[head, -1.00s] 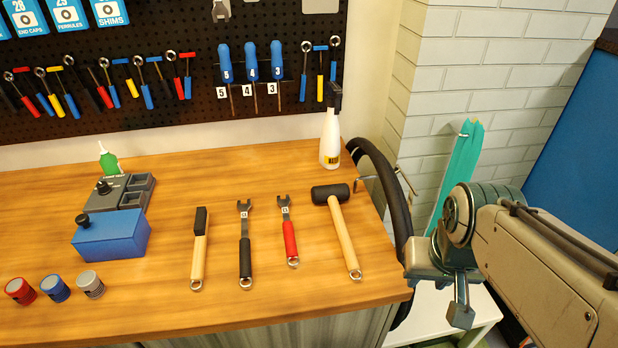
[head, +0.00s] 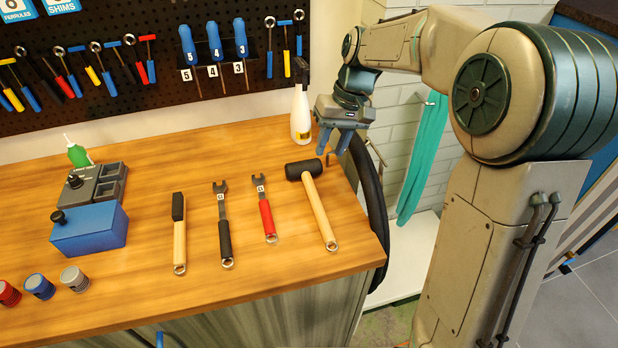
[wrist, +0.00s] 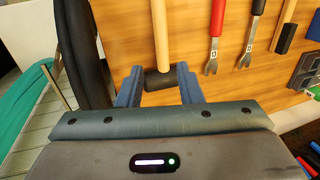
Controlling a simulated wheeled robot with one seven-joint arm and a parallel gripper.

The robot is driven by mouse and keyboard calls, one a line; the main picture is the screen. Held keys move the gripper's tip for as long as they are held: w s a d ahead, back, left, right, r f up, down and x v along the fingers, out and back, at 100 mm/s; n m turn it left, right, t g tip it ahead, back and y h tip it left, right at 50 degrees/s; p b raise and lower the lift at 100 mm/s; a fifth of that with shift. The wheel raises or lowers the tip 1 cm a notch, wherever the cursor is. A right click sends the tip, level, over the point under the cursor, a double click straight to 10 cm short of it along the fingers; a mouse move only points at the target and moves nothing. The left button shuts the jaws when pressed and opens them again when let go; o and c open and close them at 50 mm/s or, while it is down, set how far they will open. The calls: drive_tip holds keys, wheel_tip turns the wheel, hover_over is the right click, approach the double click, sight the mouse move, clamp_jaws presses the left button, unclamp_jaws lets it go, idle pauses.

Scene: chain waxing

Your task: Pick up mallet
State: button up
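The mallet (head: 316,208) lies on the wooden bench near its right edge, with a black head toward the wall and a pale wooden handle toward the front. My gripper (head: 331,153) hangs above the bench, close to the mallet's head in the head view. In the wrist view my gripper (wrist: 160,82) is open, its two blue fingers apart. The mallet's black head (wrist: 160,80) shows between the fingers, with the handle running up the picture. Nothing is held. The height of the fingers above the mallet is hard to tell.
Left of the mallet lie a red-handled wrench (head: 265,210), a black-handled wrench (head: 223,225) and a brush (head: 179,232). A white spray bottle (head: 301,118) stands behind the mallet. A black tire (head: 371,200) is beside the bench's right edge.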

hover_over(314, 190)
drive_tip(key=d, duration=0.2)
drive_tip(key=x, duration=0.2)
drive_tip(key=d+x, duration=0.1)
drive_tip(key=x, duration=0.5)
drive_tip(key=shift+w+d+f, duration=0.2)
drive_tip(key=shift+w+f, duration=0.05)
drive_tip(key=shift+w, duration=0.15)
drive_tip(key=p+x, duration=0.1)
drive_tip(key=x, duration=0.4)
drive_tip(key=shift+a+p, duration=0.1)
drive_tip(key=shift+p, duration=0.2)
drive_tip(key=shift+w, duration=0.1)
clamp_jaws()
